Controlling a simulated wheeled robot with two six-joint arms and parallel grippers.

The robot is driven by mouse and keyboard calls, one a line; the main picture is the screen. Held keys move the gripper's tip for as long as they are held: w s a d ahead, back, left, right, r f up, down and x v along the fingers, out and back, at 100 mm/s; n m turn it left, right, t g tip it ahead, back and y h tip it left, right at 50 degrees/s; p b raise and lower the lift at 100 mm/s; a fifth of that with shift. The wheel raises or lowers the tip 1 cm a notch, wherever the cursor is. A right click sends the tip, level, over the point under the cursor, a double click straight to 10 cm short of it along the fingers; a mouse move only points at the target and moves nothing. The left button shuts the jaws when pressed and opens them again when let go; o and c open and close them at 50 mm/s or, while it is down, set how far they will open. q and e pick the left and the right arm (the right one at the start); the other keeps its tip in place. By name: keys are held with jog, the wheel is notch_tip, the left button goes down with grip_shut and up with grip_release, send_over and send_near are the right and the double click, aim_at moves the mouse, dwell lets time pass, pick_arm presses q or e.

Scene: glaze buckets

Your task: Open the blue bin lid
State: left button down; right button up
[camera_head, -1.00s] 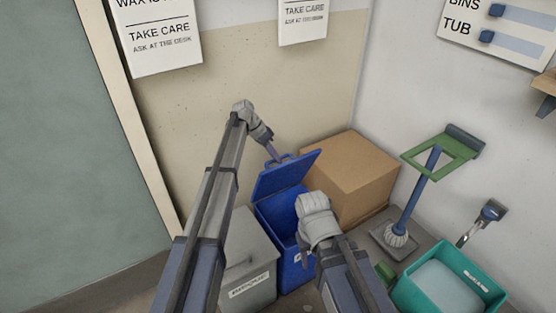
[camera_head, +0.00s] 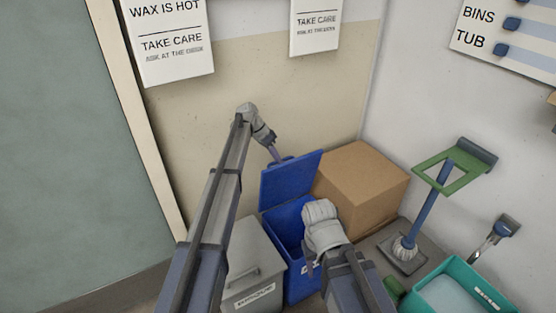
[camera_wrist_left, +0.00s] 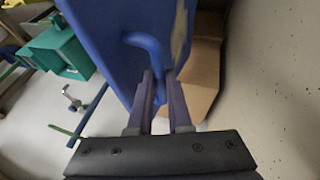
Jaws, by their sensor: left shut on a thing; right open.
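The blue bin (camera_head: 299,274) stands on the floor against the wall. Its blue lid (camera_head: 290,180) is raised and tilted up at the back, so the bin's dark inside shows. My left gripper (camera_head: 277,157) is at the top edge of the lid. In the left wrist view, my left gripper (camera_wrist_left: 161,80) is shut on the blue lid handle (camera_wrist_left: 146,44). My right gripper (camera_head: 309,268) is open and empty in front of the bin's right side. My right wrist hides part of the bin.
A grey bin (camera_head: 250,262) with a closed lid stands left of the blue bin. A cardboard box (camera_head: 358,188) stands right of it. Wall signs hang above.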

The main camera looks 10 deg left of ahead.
pick_arm(q)
jog(key=c, duration=0.8)
grip_release()
jog(key=shift+c, duration=0.2)
